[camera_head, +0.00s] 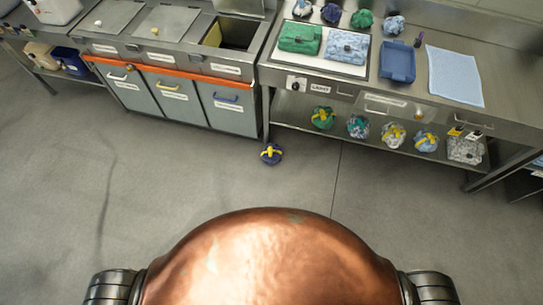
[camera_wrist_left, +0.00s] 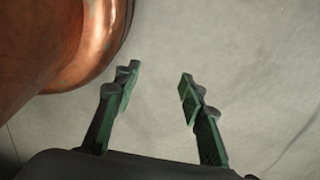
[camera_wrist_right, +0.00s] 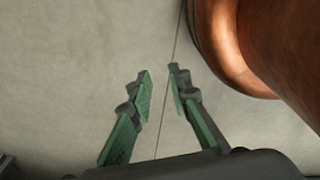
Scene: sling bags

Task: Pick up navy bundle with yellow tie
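The navy bundle with a yellow tie (camera_head: 271,154) lies on the floor, in front of the gap between the bin cabinet and the steel bench, in the head view. It does not show in either wrist view. My left gripper (camera_wrist_left: 157,82) is open and empty above bare floor in the left wrist view. My right gripper (camera_wrist_right: 159,78) is open and empty, its fingers closer together than the left one's, also above bare floor. Neither gripper shows in the head view.
A steel bench (camera_head: 510,105) stands at the right, with several tied bundles on its lower shelf. Grey bins (camera_head: 178,98) under an orange rail stand at the left. Another dark blue bundle (camera_head: 331,13) sits at the bench's back. The floor around the navy bundle is clear.

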